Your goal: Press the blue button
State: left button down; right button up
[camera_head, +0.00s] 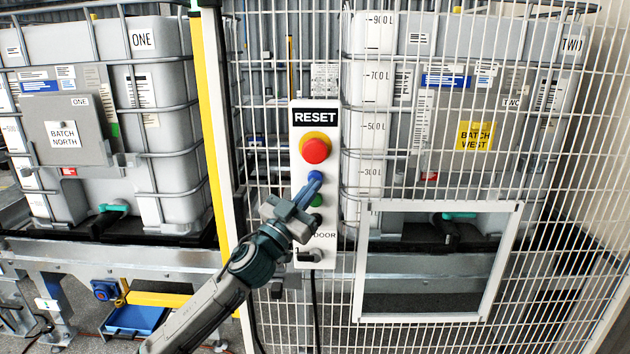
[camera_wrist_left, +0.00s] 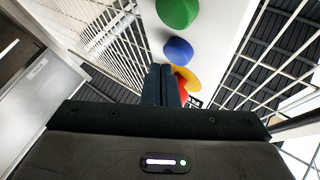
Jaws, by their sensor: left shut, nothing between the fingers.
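The blue button (camera_head: 315,176) is on the white control panel (camera_head: 325,222) below the red mushroom button (camera_head: 315,150). My left gripper (camera_head: 314,180) is shut and empty, with its fingertips over the lower part of the blue button in the head view. In the left wrist view the blue button (camera_wrist_left: 178,51) stands just beyond the shut fingertips (camera_wrist_left: 164,72); I cannot tell whether they touch it. My right gripper is not in view.
A white wire fence (camera_head: 270,120) surrounds the panel. A white-framed opening (camera_head: 420,318) is at the lower right. Tank ONE (camera_head: 160,80) stands left behind a yellow post (camera_head: 209,120), and tank TWO (camera_head: 400,120) stands right. A black cable hangs below the panel.

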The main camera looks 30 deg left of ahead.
pick_arm(q)
jog(key=shift+w, duration=0.1)
dwell(0.6)
jog(key=shift+w+a, duration=0.25)
jog(key=shift+w, duration=0.05)
jog(key=shift+w+a, duration=0.1)
jog(key=shift+w, duration=0.05)
dwell(0.5)
jog(key=shift+s+d+b, duration=0.3)
jog(key=shift+s+b, duration=0.15)
jog(key=shift+s, duration=0.1)
jog(key=shift+d, duration=0.1)
jog(key=s+d, duration=0.1)
jog(key=s+d+b, duration=0.1)
jog(key=s, duration=0.1)
jog(key=s+d, duration=0.1)
jog(key=s, duration=0.1)
jog(key=shift+b, duration=0.3)
